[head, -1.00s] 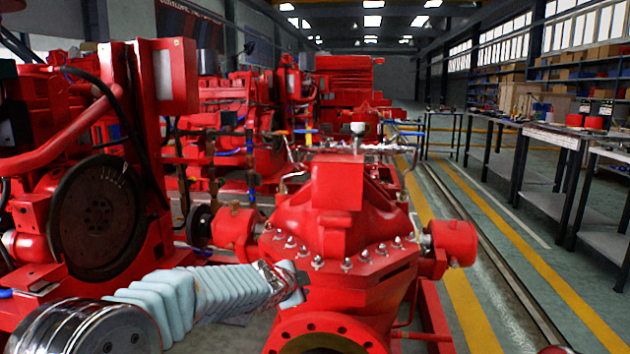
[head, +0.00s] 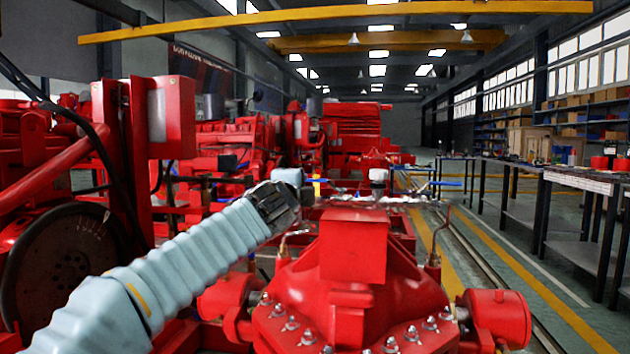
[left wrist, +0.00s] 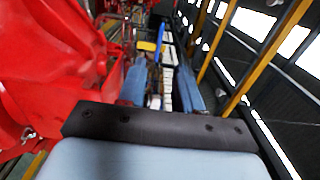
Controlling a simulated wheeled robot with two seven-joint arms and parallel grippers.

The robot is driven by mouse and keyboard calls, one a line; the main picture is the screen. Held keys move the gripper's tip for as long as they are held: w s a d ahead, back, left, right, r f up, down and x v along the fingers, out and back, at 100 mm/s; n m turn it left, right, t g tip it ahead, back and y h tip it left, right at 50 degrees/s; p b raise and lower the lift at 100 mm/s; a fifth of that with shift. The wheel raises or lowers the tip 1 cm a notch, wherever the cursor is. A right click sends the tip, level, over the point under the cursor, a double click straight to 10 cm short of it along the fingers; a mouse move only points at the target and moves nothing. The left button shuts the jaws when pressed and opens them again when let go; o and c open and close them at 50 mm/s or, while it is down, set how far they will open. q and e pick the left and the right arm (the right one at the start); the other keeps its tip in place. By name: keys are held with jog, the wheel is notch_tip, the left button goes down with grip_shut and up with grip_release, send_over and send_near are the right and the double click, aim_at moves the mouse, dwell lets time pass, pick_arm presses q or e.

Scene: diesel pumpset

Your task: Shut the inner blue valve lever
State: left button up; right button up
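My left arm reaches in from the left in the head view, and its gripper (head: 290,192) is above and just left of the red pump casing (head: 352,245). In the left wrist view its two pale blue fingers (left wrist: 163,88) stand apart with nothing clearly held. A blue lever (head: 446,183) sticks out to the right of the pipework behind the casing. A blue lever with a yellow part (left wrist: 160,37) shows beyond the fingers in the left wrist view. I cannot tell which lever is the inner one. The gripper partly hides the pipework's left end. My right gripper is out of view.
A silver pipe assembly (head: 375,199) runs behind the casing. A red engine with a dark flywheel (head: 62,265) stands at left. Workbenches (head: 570,180) line the right side, beyond a clear floor strip with yellow lines (head: 530,270).

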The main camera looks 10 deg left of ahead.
aim_at(310, 181)
pick_arm(q)
jog(key=w+p, duration=0.8)
jog(key=w, duration=0.5)
jog(key=shift+f, duration=0.1)
jog(key=shift+c, duration=0.5)
grip_shut()
